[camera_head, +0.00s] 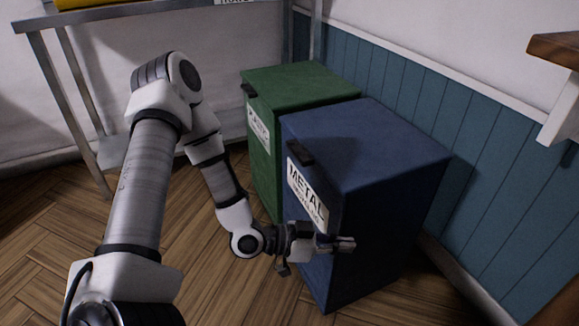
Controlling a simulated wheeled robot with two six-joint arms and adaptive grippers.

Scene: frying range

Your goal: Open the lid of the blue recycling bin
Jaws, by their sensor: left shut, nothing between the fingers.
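The blue bin (385,205) stands right of centre, with a white label (306,194) reading METAL on its front. Its lid (365,140) is flat and closed, with a small dark handle (300,152) at the front edge. My left arm comes in from the left. My left gripper (345,244) is shut and empty, in front of the bin's front face, below the label and well below the handle. I cannot tell whether it touches the bin. My right gripper is not in view.
A green bin (300,84) with a closed lid stands directly behind and left of the blue one. A metal table (120,18) is at the back left, and a wooden shelf (556,48) juts out at the right. Wooden floor (225,290) is open in front of the bins.

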